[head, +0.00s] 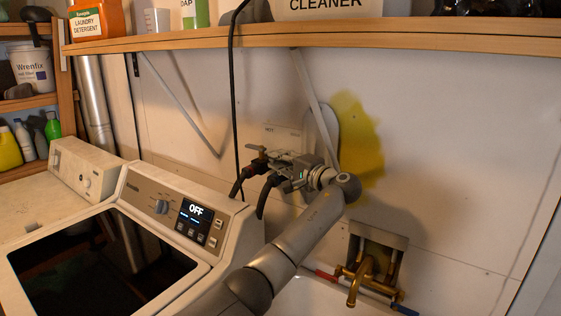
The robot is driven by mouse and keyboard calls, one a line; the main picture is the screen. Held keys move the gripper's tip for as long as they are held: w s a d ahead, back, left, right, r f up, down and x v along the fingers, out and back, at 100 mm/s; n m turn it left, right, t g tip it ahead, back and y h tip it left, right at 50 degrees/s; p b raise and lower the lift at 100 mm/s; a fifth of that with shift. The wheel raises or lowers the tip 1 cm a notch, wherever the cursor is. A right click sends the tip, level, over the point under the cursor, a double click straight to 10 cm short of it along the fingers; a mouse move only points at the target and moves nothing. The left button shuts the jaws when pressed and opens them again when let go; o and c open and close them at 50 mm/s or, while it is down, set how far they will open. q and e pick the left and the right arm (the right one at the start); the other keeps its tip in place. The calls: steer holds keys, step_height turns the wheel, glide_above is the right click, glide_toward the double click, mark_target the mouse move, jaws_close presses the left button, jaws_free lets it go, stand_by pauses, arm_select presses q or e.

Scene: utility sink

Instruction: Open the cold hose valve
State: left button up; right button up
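The hose valves are on the back wall behind the washer, under a pale plate (283,134) with a "HOT" label at its left. A dark reddish valve body with a small lever shows at the left, with a black hose (236,186) below it. A second black hose (264,197) hangs just to its right, under my gripper. My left gripper (272,163) is at the valves, its fingers pointing left. It covers most of the cold valve, so the handle's position is hidden. I cannot tell whether the fingers are closed on it. My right gripper is out of view.
The washer (172,193), its display reading OFF, stands below left. A wooden shelf (330,34) with bottles runs above. A black cable (232,90) hangs left of the valves. A brass faucet (366,272) is at lower right. The right wall is bare.

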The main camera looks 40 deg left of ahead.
arm_select(q)
steer(key=s+d, duration=0.1)
steer(key=d, duration=1)
steer(key=shift+s+d, duration=0.3)
steer(key=shift+d, duration=0.1)
steer(key=shift+f, duration=0.1)
